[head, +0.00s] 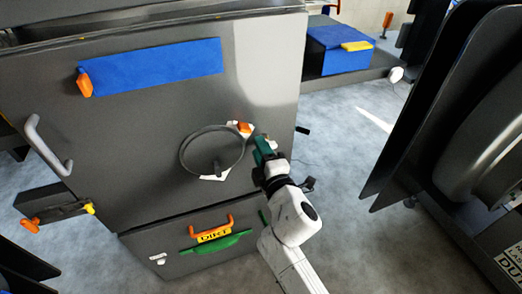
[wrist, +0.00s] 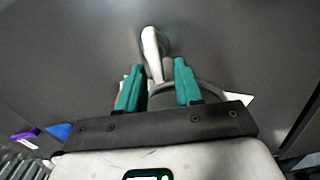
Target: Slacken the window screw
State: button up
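The round window (head: 212,152) is a dark ring on the front of the grey cabinet, with white corner pieces. An orange piece (head: 245,127), possibly the window screw, sits at its upper right. My gripper (head: 264,148) is just right of the ring, close to the cabinet front. In the wrist view my gripper (wrist: 158,82) has its two green fingers apart. Part of the ring (wrist: 212,88) shows behind the right finger. A pale handle (wrist: 153,48) stands beyond the fingertips. A sliver of orange-brown shows by the left finger. The fingers partly hide what lies behind them.
The cabinet (head: 120,130) carries a blue panel (head: 160,67), a pale bar handle (head: 45,145) and a lower drawer labelled DIRT (head: 214,234). A blue box (head: 338,52) stands behind. Large dark panels (head: 425,110) stand at right, with open floor (head: 345,150) between.

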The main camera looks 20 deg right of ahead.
jog(key=s, duration=1)
jog(key=shift+s, duration=0.4)
